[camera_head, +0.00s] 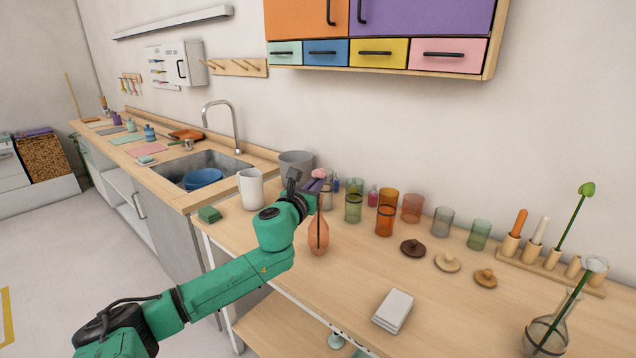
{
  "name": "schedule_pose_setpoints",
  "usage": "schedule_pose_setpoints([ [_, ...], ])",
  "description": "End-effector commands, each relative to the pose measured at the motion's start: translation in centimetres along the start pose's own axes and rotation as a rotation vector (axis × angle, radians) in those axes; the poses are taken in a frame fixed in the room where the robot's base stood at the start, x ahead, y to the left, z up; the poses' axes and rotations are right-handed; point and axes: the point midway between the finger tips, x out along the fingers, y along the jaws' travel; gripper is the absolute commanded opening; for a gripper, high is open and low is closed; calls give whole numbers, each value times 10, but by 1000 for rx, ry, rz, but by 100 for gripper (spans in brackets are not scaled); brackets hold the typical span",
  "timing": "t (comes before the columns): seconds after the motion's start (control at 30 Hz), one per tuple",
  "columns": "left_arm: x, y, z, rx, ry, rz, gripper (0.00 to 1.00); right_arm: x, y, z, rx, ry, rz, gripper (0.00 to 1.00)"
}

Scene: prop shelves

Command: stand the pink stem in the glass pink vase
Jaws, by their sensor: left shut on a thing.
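The pink stem has a pink bloom (319,173) that shows just above my left gripper (313,187). My left gripper is shut on the stem, over the glass pink vase. The glass pink vase (319,241) stands upright on the wooden counter, directly below the gripper. A dark thin line shows through the vase's glass and looks like the lower part of the stem inside it. The gripper hides the stem's upper part and part of the vase's neck. My right gripper is not in view.
Several coloured glasses, such as an orange one (387,212), stand behind and right of the vase. A white cup (250,189) and grey pot (296,162) are to the left.

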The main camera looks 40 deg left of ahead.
Motion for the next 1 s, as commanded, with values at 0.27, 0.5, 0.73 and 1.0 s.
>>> schedule_pose_setpoints([
  [0.27,0,0,0,0,0,0,42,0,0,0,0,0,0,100],
  [0.5,-2,0,-1,0,1,0,42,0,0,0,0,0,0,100],
  [0.73,-21,0,-3,1,4,-1,42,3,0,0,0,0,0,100],
  [1.0,-56,0,-2,-2,4,-2,42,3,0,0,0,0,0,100],
])
